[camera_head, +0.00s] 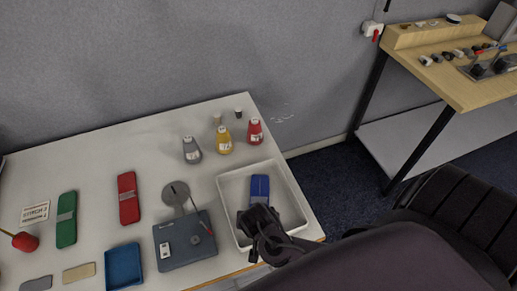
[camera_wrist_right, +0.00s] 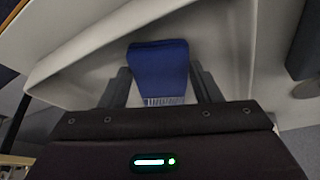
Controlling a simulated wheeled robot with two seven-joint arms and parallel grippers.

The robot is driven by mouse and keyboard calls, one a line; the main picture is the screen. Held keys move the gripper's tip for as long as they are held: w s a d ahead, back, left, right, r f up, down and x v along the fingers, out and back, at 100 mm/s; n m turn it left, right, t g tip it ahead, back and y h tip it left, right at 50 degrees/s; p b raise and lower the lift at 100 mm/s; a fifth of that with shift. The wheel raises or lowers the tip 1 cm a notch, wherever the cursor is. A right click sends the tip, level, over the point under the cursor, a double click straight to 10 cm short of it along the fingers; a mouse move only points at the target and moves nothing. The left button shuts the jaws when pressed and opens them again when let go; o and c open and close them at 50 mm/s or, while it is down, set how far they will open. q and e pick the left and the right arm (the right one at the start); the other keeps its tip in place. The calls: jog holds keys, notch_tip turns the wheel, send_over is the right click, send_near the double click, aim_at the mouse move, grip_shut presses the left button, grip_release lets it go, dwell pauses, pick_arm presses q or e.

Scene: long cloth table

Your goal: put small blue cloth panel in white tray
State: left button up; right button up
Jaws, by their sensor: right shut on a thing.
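The small blue cloth panel (camera_head: 260,187) is inside the white tray (camera_head: 226,204) at the right end of the table. In the right wrist view the panel (camera_wrist_right: 158,65) lies between my two fingers, with a pale fringe at its near end. My right gripper (camera_head: 259,211) reaches into the tray from the front and is shut on the panel; in the wrist view the gripper (camera_wrist_right: 163,88) shows close up. Whether the panel touches the tray floor is hard to tell. The tray wall (camera_wrist_right: 85,50) rises around it. My left gripper is not in view.
Left of the tray lies a grey-blue device (camera_head: 170,254). Red (camera_head: 255,132), yellow (camera_head: 224,140) and grey (camera_head: 191,150) bottles stand behind the tray. Red (camera_head: 128,198) and green (camera_head: 66,220) panels and a blue dish (camera_head: 123,267) lie further left.

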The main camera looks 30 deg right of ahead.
jog(key=shift+f, duration=0.1)
jog(key=o, duration=1.1)
jog(key=shift+c, duration=0.2)
jog(key=p+v, duration=0.6)
jog(key=v, duration=0.6)
jog(key=shift+r+p, duration=0.2)
jog(key=shift+p, duration=0.2)
